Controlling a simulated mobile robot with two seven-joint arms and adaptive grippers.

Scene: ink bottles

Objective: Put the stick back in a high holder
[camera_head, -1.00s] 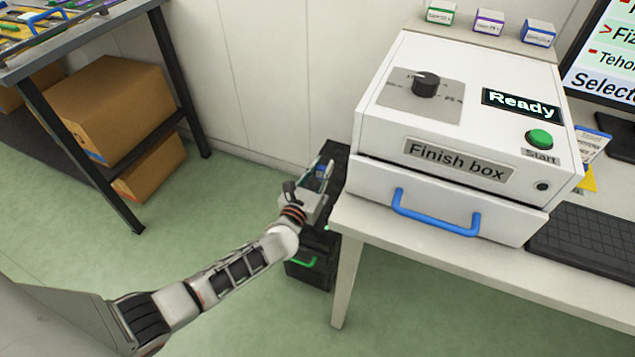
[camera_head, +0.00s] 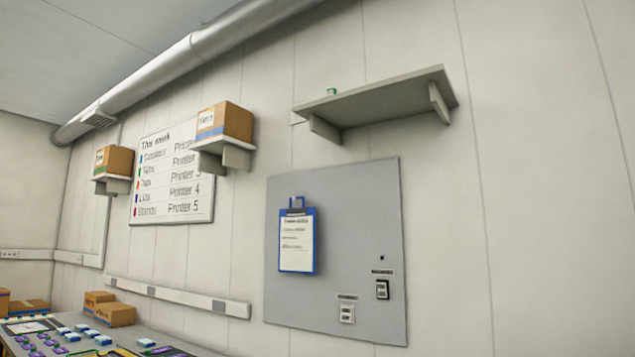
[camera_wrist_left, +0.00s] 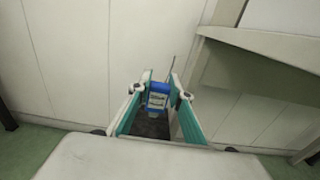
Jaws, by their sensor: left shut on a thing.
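In the left wrist view my left gripper (camera_wrist_left: 160,100) is shut on a small blue thing with a white label (camera_wrist_left: 157,99), which looks like the stick. A thin dark line rises just right of it. The head view now faces the wall and shows neither gripper. A grey panel (camera_head: 340,230) there bears two small white-and-dark fittings, one at its lower right (camera_head: 382,289) and one near its bottom (camera_head: 347,313), with tiny labels above them. I cannot tell if either is the holder. A small dark spot (camera_head: 381,257) sits above the right fitting.
A blue clipboard (camera_head: 297,240) hangs on the panel. A high shelf (camera_head: 385,97) above bears a small green-and-white item (camera_head: 332,91). Two small shelves with cartons (camera_head: 224,121) flank a whiteboard (camera_head: 170,185). In the wrist view a pale table edge (camera_wrist_left: 260,50) lies close right of the gripper.

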